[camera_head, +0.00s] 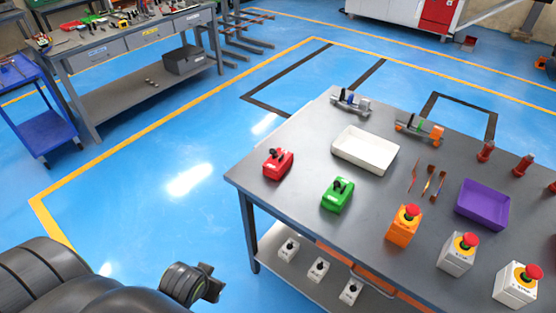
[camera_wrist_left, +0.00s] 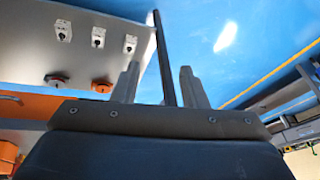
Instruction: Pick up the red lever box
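The red lever box (camera_head: 278,163), with a black lever on top, stands on the grey table (camera_head: 300,150) near its left corner in the head view. A green lever box (camera_head: 337,194) stands to its right and nearer. My left gripper (camera_head: 212,284) is in the lower left of the head view, off the table's left side and well apart from the red box. In the left wrist view its two fingers (camera_wrist_left: 158,85) are spread with nothing held between them; a dark table leg shows behind. The red box is not visible there. My right gripper is not in view.
The table also holds a white tray (camera_head: 365,150), a purple tray (camera_head: 482,205), an orange button box (camera_head: 404,227) and grey button boxes (camera_head: 458,253). Small grey switch boxes (camera_head: 318,269) sit on the shelf below. Blue floor is clear left of the table.

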